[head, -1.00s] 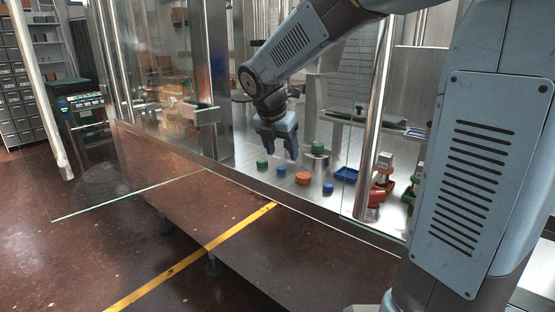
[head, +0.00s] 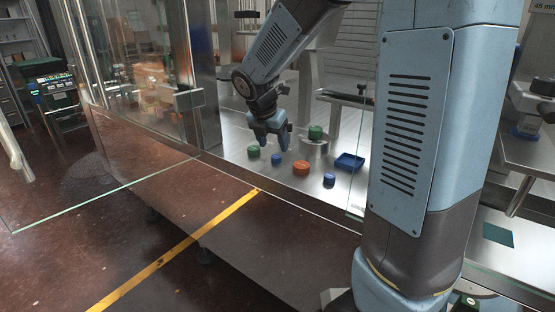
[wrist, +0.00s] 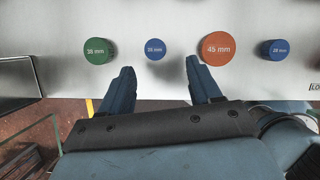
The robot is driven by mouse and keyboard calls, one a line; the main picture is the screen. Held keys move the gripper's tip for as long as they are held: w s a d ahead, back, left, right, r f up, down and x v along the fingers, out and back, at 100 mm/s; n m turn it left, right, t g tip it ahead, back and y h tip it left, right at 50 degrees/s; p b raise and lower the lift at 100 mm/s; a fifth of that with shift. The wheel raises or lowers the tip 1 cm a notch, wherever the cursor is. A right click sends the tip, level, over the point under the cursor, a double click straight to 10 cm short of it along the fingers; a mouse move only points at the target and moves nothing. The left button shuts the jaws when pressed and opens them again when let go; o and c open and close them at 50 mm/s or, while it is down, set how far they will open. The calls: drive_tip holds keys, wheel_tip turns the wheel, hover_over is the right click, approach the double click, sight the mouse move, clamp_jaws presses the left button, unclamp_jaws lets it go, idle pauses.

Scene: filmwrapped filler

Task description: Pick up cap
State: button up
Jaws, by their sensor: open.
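Several round caps stand on the metal deck in a loose row. In the wrist view they are a green cap marked 38 mm (wrist: 97,51), a small blue cap (wrist: 155,49), a larger orange cap marked 45 mm (wrist: 218,48) and another blue cap marked 28 mm (wrist: 274,50). The head view shows the green cap (head: 254,152), blue cap (head: 276,159), orange cap (head: 301,168) and right blue cap (head: 329,180). My gripper (wrist: 160,80) is open and empty; its fingers point toward the gap around the left blue cap and the orange cap, touching neither.
Another green cap (head: 315,132) sits on a metal cylinder (head: 314,147) behind the row. A blue tray (head: 349,161) lies to its right. Glass panels and a metal post (head: 182,80) frame the deck, whose front edge drops to the floor.

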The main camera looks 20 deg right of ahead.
sight(275, 156)
drive_tip(key=x, duration=0.4)
drive_tip(key=shift+w+a+f, duration=0.15)
drive_tip(key=shift+w+f, duration=0.15)
drive_tip(key=shift+w, duration=0.15)
drive_tip(key=shift+w+d+f, duration=0.15)
drive_tip(key=shift+d+f, duration=0.05)
drive_tip(key=shift+f, duration=0.4)
drive_tip(key=c, duration=1.1)
drive_tip(key=shift+c, duration=0.2)
